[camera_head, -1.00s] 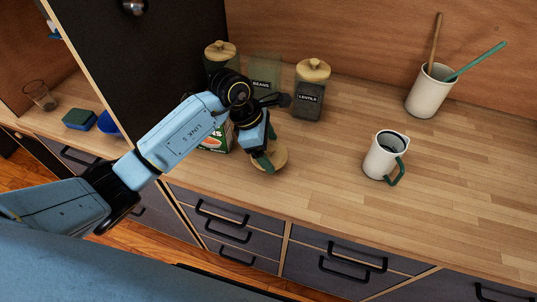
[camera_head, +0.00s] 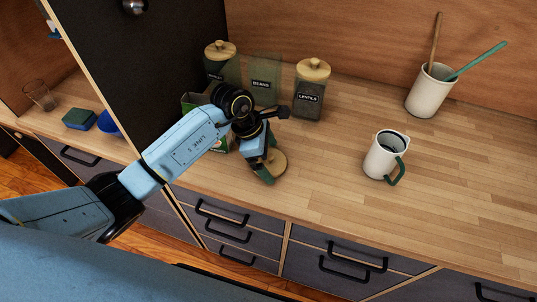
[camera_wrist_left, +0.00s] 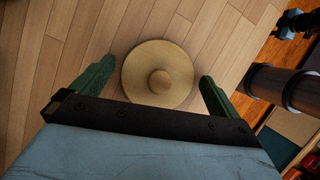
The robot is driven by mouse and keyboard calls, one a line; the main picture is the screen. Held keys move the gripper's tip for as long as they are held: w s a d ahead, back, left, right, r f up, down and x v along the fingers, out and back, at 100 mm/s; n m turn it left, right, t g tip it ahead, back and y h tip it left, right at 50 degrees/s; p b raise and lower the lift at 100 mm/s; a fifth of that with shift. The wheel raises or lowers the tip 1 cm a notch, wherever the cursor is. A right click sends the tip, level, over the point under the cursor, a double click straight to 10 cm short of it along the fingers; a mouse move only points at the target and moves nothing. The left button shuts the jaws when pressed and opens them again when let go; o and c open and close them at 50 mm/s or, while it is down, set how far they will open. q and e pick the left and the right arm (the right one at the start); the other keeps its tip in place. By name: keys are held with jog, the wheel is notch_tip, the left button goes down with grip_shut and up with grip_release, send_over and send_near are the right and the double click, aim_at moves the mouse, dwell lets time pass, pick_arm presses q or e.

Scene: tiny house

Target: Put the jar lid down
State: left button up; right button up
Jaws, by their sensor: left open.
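The jar lid (camera_head: 279,163) is a round, pale wooden disc with a small knob. It appears to lie flat, knob up, on the wooden counter near its front edge; the wrist view shows the lid (camera_wrist_left: 160,68) whole. My left gripper (camera_head: 266,172) is over the lid, and part of the lid is hidden behind it in the head view. In the left wrist view the green fingers of my left gripper (camera_wrist_left: 155,82) are spread on both sides of the lid, with a gap at each side. My right gripper is not seen.
An open BEANS jar (camera_head: 265,74) stands at the back, between a lidded LENTILS jar (camera_head: 310,97) and another lidded jar (camera_head: 221,70). A green box (camera_head: 191,101) is partly behind my arm. A white mug (camera_head: 384,158) and a utensil crock (camera_head: 428,95) stand right. The counter between is clear.

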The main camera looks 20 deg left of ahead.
pick_arm(q)
jog(key=v, duration=1.2)
jog(key=shift+a, duration=0.1)
